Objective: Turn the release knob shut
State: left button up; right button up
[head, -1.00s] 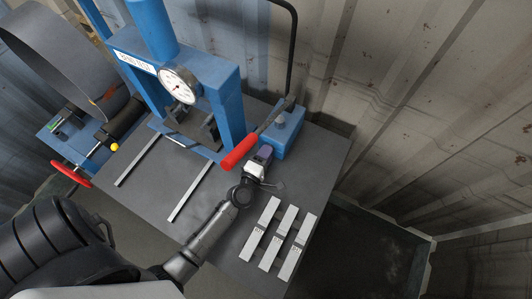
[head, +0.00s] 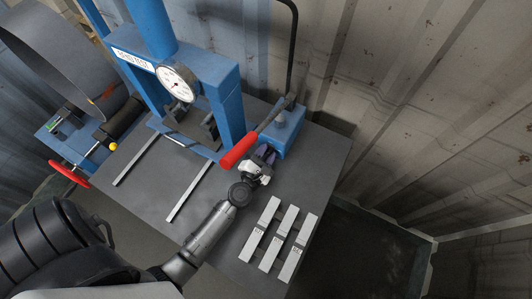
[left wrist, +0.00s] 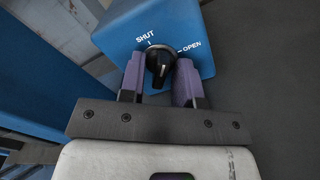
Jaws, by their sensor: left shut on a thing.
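The release knob (left wrist: 158,62) is black and sits on the face of the blue pump block (left wrist: 112,35), below the printed words SHUT and OPEN. In the left wrist view its grip bar stands nearly upright, close to the line of the SHUT tick; I cannot clearly make out a pointer mark. My left gripper (head: 267,153) is at the front of the block (head: 289,130) in the head view. Its two purple fingers stand on either side of the knob and are shut on it. In the head view the gripper hides the knob. My right gripper is out of view.
The red-handled pump lever (head: 240,150) lies just above and left of my gripper. The blue press frame (head: 225,105) with its dial gauge (head: 175,84) stands to the left. Several pale metal bars (head: 264,223) lie on the grey table (head: 185,172) nearer me.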

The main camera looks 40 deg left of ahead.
pick_arm(q)
jog(key=n, duration=0.3)
jog(key=shift+n, duration=0.3)
jog(key=shift+n+b, duration=0.5)
jog(key=shift+n, duration=1.3)
jog(key=o, duration=0.6)
jog(key=shift+c, duration=0.2)
